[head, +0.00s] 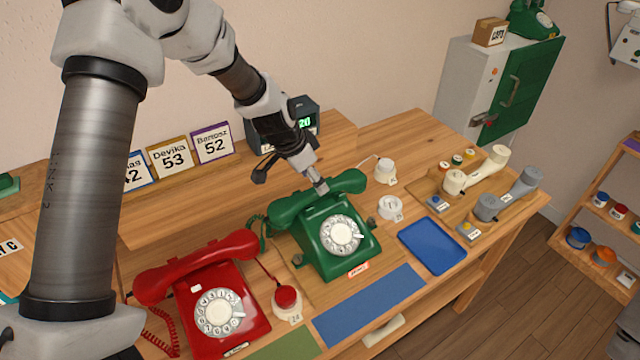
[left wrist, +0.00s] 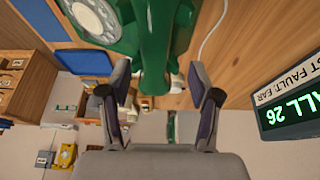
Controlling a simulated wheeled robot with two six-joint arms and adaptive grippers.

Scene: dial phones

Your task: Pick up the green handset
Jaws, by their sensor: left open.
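The green handset (head: 345,182) lies across the cradle of the green dial phone (head: 328,262) on the wooden bench. My left gripper (head: 320,187) is right at the middle of the handset, from above and behind. In the left wrist view the green handset (left wrist: 155,40) runs down the picture, between and beyond the spread fingers of the left gripper (left wrist: 158,105). The fingers are open, and I cannot tell whether they touch the handset. The phone's white dial (left wrist: 95,18) shows beside it. My right gripper is not in view.
A red dial phone (head: 210,300) with its handset on stands to the left. A dark display box (head: 302,110) is behind my left gripper. Number cards (head: 172,156) stand at the back.

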